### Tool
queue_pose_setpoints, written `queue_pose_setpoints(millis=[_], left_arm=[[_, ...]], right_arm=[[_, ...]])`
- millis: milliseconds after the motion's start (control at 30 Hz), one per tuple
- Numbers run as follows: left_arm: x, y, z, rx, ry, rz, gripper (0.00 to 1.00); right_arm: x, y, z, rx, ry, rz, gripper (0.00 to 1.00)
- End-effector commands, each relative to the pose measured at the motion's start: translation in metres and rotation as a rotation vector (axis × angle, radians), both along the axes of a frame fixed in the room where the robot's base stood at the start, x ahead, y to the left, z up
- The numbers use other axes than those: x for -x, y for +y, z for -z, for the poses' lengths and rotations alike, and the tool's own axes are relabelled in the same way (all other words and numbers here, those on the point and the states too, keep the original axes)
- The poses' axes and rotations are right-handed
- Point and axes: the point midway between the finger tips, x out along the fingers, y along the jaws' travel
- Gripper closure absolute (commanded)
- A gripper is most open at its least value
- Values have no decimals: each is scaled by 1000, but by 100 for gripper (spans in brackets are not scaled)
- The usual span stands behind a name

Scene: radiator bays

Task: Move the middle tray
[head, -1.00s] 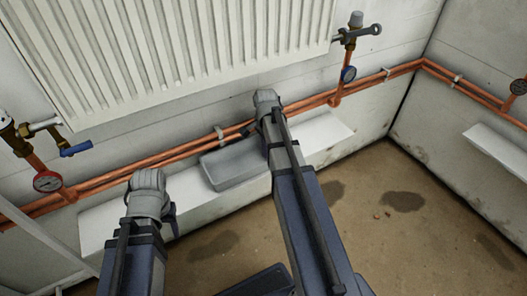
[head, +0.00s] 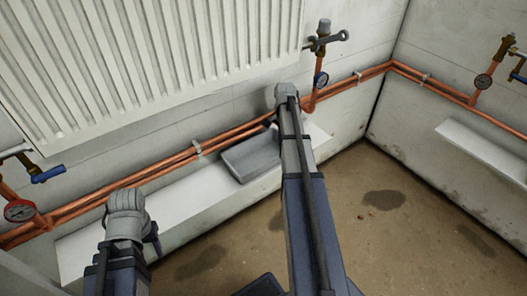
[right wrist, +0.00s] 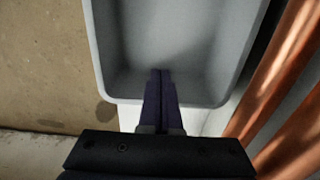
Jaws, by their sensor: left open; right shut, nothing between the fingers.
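A grey open tray (head: 250,158) sits on the white ledge (head: 190,197) below the radiator, and my right arm covers its right end. In the right wrist view the tray (right wrist: 98,45) looks empty. My right gripper (right wrist: 161,73) is shut with nothing between its fingers. Its fingertips reach over the tray's rim and appear above the inside; I cannot tell whether they touch it. In the head view it is mostly hidden behind its arm. My left gripper (head: 154,238) is open and empty, in front of the ledge and left of the tray, partly hidden by its wrist.
Copper pipes (head: 165,168) run along the wall just behind the ledge. A radiator (head: 150,60) hangs above. Another ledge (head: 485,147) is on the right wall. The floor has dark stains.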

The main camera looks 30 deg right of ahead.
Motion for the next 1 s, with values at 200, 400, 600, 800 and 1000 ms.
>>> queue_pose_setpoints(millis=[200, 400, 600, 800, 1000], left_arm=[[0, 0, 0, 0, 0, 0, 50], [0, 0, 0, 0, 0, 0, 50], [0, 0, 0, 0, 0, 0, 50], [0, 0, 0, 0, 0, 0, 50], [0, 0, -6, -1, 0, -1, 50]], right_arm=[[-5, -64, 0, 0, 0, 4, 100], [-4, -88, 0, 0, 0, 1, 100], [-3, -90, 0, 0, 0, -1, 100], [-3, -89, 0, 0, 0, 0, 100], [-3, -89, -6, 0, 0, 0, 100]])
